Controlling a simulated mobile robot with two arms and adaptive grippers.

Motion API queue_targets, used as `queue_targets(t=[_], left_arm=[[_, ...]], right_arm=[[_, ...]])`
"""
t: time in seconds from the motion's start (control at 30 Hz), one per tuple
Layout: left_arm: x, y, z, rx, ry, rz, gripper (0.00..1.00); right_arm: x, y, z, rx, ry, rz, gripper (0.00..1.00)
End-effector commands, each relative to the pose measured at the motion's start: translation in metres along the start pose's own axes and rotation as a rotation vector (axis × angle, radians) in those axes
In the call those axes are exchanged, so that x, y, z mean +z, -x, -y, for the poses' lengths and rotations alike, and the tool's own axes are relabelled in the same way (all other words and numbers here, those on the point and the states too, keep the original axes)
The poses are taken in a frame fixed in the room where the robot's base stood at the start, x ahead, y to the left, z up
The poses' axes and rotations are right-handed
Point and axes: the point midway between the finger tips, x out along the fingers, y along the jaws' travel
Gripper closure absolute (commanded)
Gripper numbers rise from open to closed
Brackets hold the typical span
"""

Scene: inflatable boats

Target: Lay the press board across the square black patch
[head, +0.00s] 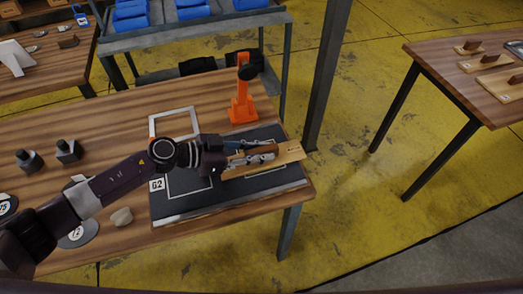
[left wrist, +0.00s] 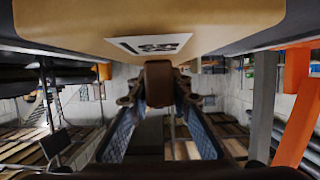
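The press board (head: 291,153) is a light wooden board with a dark brown handle. It lies over the right part of the dark mat (head: 162,209), its right end near the table edge; I cannot tell whether it touches the mat. My left gripper (head: 268,154) is at the handle. In the left wrist view the board (left wrist: 70,22) fills the top, with a white label, and its handle (left wrist: 158,84) is between my left fingertips (left wrist: 158,95), which close on it. I cannot make out the square black patch apart from the mat; my arm and the board cover part of it. My right gripper is not in view.
An orange clamp-like stand (head: 242,105) is behind the mat. A white square frame (head: 152,123) lies behind my arm. Dark weights (head: 68,151) and a pale stone (head: 122,217) are at left. Another table (head: 440,57) at right bears several handled boards.

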Motion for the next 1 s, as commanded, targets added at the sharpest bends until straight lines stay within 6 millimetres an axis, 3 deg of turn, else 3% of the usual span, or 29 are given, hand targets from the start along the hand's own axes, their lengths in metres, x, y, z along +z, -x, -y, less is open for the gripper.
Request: queue_targets(t=[0.13, 0.47, 0.57, 1.0], left_arm=[[0.0, 0.0, 0.0, 0.0, 0.0, 0.0, 0.66], [-0.003, 0.002, 0.0, -0.001, -0.003, 0.001, 0.66], [-0.001, 0.015, 0.001, -0.003, -0.001, 0.003, 0.66], [0.0, 0.102, 0.0, -0.002, -0.001, 0.004, 0.66]], right_arm=[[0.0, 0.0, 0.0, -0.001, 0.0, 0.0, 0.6], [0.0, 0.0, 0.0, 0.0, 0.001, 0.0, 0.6], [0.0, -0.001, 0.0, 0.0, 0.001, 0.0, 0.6], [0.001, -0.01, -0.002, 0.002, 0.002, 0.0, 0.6]])
